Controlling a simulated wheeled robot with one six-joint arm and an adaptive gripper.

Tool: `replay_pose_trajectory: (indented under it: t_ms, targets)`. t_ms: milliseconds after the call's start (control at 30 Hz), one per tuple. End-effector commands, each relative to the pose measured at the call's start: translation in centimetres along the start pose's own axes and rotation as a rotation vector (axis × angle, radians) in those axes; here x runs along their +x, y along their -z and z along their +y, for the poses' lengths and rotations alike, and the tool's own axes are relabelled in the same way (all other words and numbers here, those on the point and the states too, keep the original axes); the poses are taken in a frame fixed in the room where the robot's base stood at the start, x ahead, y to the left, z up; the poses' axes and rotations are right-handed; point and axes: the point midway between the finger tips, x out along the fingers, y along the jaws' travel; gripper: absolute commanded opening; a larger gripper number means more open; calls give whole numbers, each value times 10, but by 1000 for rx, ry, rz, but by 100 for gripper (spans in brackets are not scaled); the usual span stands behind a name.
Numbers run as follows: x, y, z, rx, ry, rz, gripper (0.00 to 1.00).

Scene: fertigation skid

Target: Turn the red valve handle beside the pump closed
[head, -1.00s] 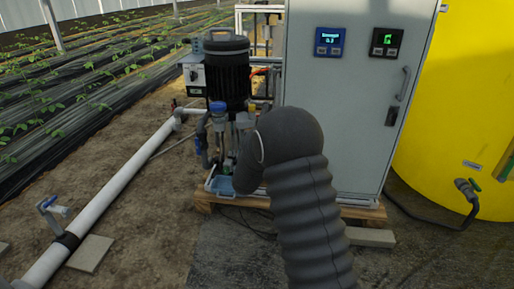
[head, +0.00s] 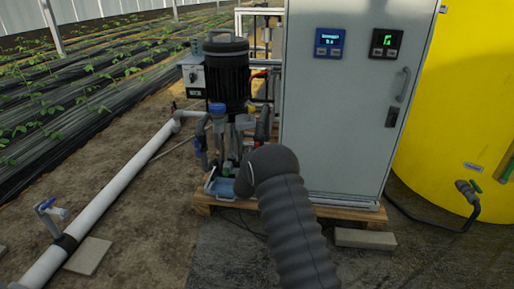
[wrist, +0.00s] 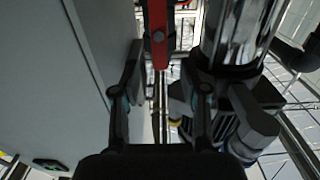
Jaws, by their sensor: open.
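The red valve handle (wrist: 156,22) shows at the top centre of the wrist view as a narrow red bar with a round grey bolt. My gripper (wrist: 161,62) is open, one dark finger left and one right of the bar's lower end. The bar appears in line with the gap between the fingers; I cannot tell whether either touches it. In the head view the pump (head: 228,78) has a black motor and stands left of the grey cabinet. I cannot make out the handle clearly there.
The grey cabinet (head: 338,130) stands close on the left in the wrist view. A shiny metal cylinder (wrist: 238,30) is close on the right. A yellow tank (head: 450,90) stands right of the cabinet, and a white pipe (head: 115,195) runs along the ground at left.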

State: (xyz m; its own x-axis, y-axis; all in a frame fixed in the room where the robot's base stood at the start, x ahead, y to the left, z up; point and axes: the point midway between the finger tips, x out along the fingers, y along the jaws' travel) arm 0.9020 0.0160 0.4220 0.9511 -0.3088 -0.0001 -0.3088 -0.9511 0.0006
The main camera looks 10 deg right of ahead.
Motion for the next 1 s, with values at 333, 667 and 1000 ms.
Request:
replay_pose_trajectory:
  t_ms: [333, 667, 1000]
  targets:
    - [44, 0, 0, 2, -1, 1, 44]
    - [54, 0, 0, 0, 0, 0, 44]
    - [53, 0, 0, 0, 0, 0, 0]
